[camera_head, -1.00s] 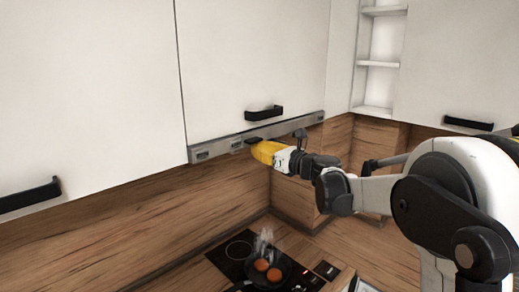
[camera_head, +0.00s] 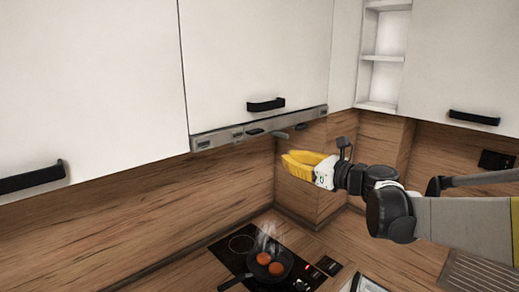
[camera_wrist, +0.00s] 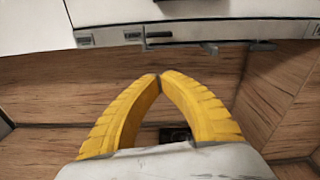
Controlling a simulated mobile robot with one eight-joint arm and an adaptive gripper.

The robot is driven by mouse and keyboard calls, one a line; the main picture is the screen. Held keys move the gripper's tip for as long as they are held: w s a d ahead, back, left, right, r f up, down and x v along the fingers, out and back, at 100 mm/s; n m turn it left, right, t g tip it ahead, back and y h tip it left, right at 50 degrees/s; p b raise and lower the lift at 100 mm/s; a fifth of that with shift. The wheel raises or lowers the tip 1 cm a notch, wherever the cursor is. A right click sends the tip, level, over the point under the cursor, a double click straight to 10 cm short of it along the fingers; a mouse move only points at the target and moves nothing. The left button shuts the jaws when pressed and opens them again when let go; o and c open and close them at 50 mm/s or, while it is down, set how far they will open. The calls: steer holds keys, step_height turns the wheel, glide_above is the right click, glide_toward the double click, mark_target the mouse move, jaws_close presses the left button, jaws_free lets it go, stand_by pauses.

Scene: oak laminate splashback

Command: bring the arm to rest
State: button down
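My gripper (camera_head: 290,162) has yellow fingers and hangs in the air right of and below the grey hood strip (camera_head: 218,137), apart from it. In the wrist view the fingertips of my gripper (camera_wrist: 160,76) meet, with nothing between them. The hood strip (camera_wrist: 220,32) runs ahead of and above the fingertips there. My arm (camera_head: 440,215) reaches in from the right side of the head view.
White cabinets (camera_head: 255,60) with black handles (camera_head: 266,105) hang above. A pan (camera_head: 270,266) with two round brown items steams on the black hob (camera_head: 236,258) below. An open shelf (camera_head: 383,60) is at back right. Wooden splashback (camera_head: 140,215) lies behind.

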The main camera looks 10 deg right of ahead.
steer(key=s+a+f+n+g+h+b, duration=0.25)
steer(key=s+f+n+b, duration=0.45)
steer(key=f, duration=0.4)
steer(key=s+a+f+n+g+h+b, duration=0.1)
steer(key=s+a+f+n+g+b, duration=0.3)
steer(key=s+f+n, duration=0.5)
steer(key=s+d+f+n+h+b, duration=0.3)
steer(key=s+f+n+b, duration=0.2)
steer(key=s+f, duration=0.3)
steer(key=s+d+f+n+h+b, duration=0.3)
steer(key=s+d+f+n+b, duration=0.1)
steer(key=f, duration=0.9)
steer(key=s+n+b, duration=0.1)
steer(key=s+n, duration=0.1)
steer(key=s, duration=0.1)
steer(key=shift+s+f+b, duration=0.3)
steer(key=shift+s+b, duration=0.05)
steer(key=shift+b, duration=0.05)
